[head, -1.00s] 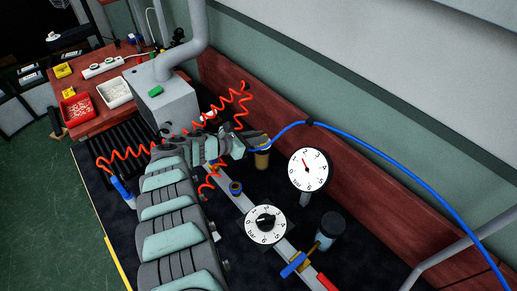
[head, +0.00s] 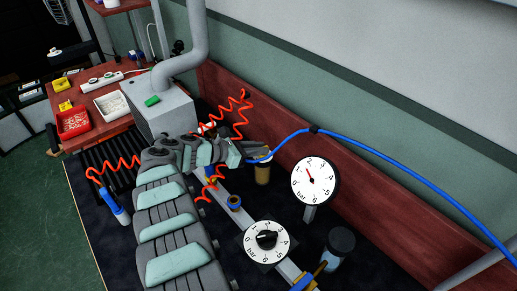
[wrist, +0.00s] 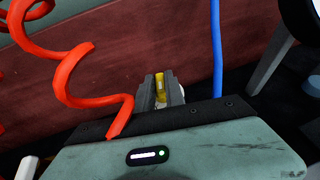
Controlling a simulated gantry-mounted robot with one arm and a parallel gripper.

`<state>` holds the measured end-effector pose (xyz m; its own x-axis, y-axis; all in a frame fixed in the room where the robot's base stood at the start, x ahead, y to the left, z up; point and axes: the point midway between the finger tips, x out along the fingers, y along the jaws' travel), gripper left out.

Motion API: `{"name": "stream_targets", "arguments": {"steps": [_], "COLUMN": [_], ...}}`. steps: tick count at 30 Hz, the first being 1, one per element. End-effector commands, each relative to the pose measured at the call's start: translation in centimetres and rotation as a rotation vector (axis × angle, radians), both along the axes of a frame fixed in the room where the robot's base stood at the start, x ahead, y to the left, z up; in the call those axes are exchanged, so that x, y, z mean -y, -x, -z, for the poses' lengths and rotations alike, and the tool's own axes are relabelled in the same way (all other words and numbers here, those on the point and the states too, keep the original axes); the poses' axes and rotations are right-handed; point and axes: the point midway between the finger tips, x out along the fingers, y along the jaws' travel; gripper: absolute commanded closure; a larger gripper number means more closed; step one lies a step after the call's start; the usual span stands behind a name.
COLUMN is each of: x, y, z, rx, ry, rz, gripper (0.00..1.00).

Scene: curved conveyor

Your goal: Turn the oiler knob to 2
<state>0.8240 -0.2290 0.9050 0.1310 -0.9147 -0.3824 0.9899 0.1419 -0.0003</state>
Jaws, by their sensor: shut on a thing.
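The oiler (head: 262,174) is an amber-brown cup below the red-brown board, behind my arm. My gripper (head: 257,154) is at its top, and the arm and fingers cover most of that top in the head view. In the wrist view, my gripper (wrist: 161,92) is closed around a small yellow piece, the oiler knob (wrist: 159,84). The knob stands between the two dark fingers. Its number markings and setting are too small or hidden to read.
A white numbered dial with a black knob (head: 266,240) and a pressure gauge (head: 314,180) stand to the right. A blue hose (head: 390,158) and a coiled red hose (head: 116,167) pass close to my arm. A capped canister (head: 339,243) stands at lower right.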

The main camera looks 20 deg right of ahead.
Motion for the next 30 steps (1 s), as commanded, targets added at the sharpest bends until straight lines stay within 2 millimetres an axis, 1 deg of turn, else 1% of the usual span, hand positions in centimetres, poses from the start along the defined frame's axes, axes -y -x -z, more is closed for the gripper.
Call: {"name": "stream_targets", "arguments": {"steps": [1,9,16,19,23,26,29,30], "x": [0.0,0.0,0.0,0.0,0.0,0.0,0.1,0.1], "y": [0.0,0.0,0.0,0.0,-0.1,-0.1,-0.1,-0.1], "z": [0.1,0.1,0.0,-0.5,-2.1,-4.1,-6.4,-7.5], "rx": [-0.001,0.000,0.000,0.000,0.001,0.002,0.004,0.004], "ry": [-0.002,-0.001,-0.001,-0.001,-0.001,-0.001,-0.001,-0.001], "rz": [0.001,0.000,0.000,0.000,-0.001,0.000,-0.001,0.000], "gripper": [0.85,0.64,0.64,0.64,0.64,0.64,0.64,0.64]}}
